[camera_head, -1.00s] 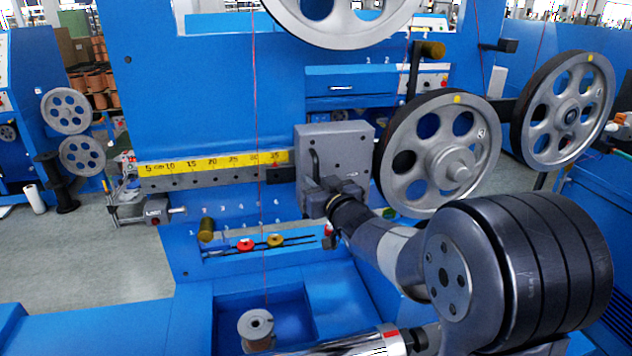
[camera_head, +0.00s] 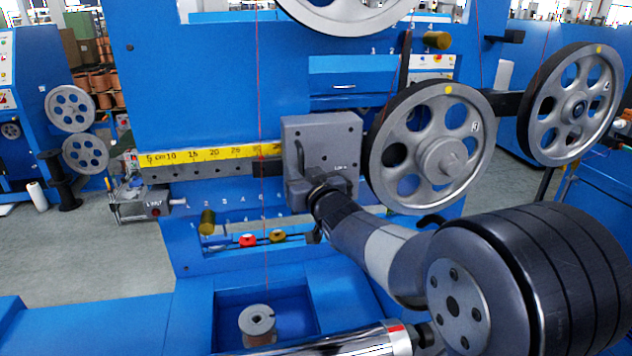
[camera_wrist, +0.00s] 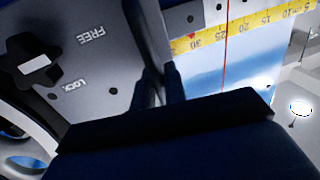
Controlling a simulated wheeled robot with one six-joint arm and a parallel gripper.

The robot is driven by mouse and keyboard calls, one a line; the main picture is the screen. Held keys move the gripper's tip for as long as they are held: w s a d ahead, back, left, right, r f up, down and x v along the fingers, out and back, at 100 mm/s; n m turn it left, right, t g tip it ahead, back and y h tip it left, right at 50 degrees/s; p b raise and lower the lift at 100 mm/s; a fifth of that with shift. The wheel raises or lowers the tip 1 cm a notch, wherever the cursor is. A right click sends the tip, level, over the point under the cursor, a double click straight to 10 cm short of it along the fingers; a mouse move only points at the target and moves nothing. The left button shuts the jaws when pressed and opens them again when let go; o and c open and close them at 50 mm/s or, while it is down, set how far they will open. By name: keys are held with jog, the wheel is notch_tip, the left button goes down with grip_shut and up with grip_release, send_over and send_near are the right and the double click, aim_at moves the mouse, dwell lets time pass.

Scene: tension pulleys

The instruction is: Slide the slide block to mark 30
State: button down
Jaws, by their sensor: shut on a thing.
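The slide block (camera_head: 345,130) is a grey plate on the rail (camera_head: 205,172) under the yellow scale (camera_head: 195,155). A small red pointer (camera_head: 258,158) on the dark piece at its left sits at or very near the 30 figure. In the wrist view the red pointer (camera_wrist: 192,36) is beside the 30. My gripper (camera_head: 312,190) is at the block's lower left, shut on its dark handle (camera_head: 299,158). In the wrist view the fingers (camera_wrist: 158,88) close there; the grip itself is mostly hidden. The block face (camera_wrist: 85,65) shows FREE and LOCK around a black-and-white knob (camera_wrist: 38,62).
A large spoked pulley (camera_head: 435,150) stands just right of the block, with another pulley (camera_head: 572,105) beyond. A vertical red wire (camera_head: 262,220) runs in front of the scale to a spool (camera_head: 258,323). The rail left of the block is clear.

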jog(key=shift+s+a, duration=0.1)
jog(key=shift+a, duration=0.4)
jog(key=c, duration=1.6)
grip_release()
jog(key=shift+o, duration=0.2)
jog(key=v, duration=1.1)
jog(key=shift+b, duration=0.4)
